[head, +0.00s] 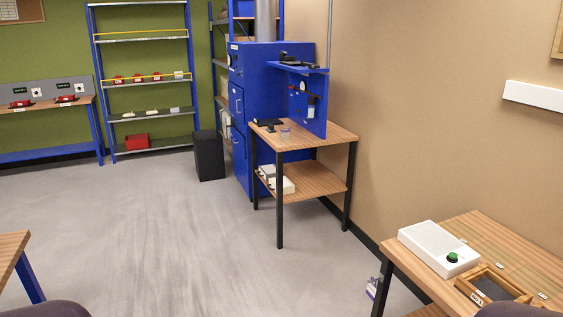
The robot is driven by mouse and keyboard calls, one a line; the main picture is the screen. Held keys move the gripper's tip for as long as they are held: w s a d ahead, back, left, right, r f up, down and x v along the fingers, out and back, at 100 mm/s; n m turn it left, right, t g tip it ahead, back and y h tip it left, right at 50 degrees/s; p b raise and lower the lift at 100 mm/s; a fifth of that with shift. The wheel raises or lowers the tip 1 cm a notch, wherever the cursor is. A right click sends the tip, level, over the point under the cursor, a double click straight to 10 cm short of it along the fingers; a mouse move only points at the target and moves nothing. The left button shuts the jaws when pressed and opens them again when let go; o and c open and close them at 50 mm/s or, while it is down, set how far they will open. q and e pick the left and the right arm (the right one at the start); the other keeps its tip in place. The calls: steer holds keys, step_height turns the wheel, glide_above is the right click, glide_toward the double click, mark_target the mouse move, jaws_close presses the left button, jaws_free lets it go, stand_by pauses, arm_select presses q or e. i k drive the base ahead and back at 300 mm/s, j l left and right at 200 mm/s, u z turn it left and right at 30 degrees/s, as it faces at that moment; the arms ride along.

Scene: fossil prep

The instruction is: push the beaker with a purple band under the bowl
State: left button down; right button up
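A small clear beaker (285,133) stands upright on the wooden top of a two-level table (325,137) by the right wall. It looks faintly purplish, but it is too small to make out a band for sure. I cannot make out a bowl; small items by the blue panel (313,122) on that table are hard to tell apart. Neither of my grippers is in view. Only dark rounded parts of me show at the bottom left and bottom right corners.
A white box with a green knob (438,248) and a wooden frame (492,287) sit on the near right table. A blue cabinet (260,85) and a black bin (208,155) stand behind the beaker's table. The grey floor (160,230) is clear in the middle.

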mark_target(285, 131)
steer(key=i, duration=2.15)
steer(key=i+u, duration=0.1)
steer(key=i, duration=1)
steer(key=i+l, duration=0.15)
steer(key=i, duration=0.9)
steer(key=i+l, duration=0.15)
steer(key=i, duration=0.95)
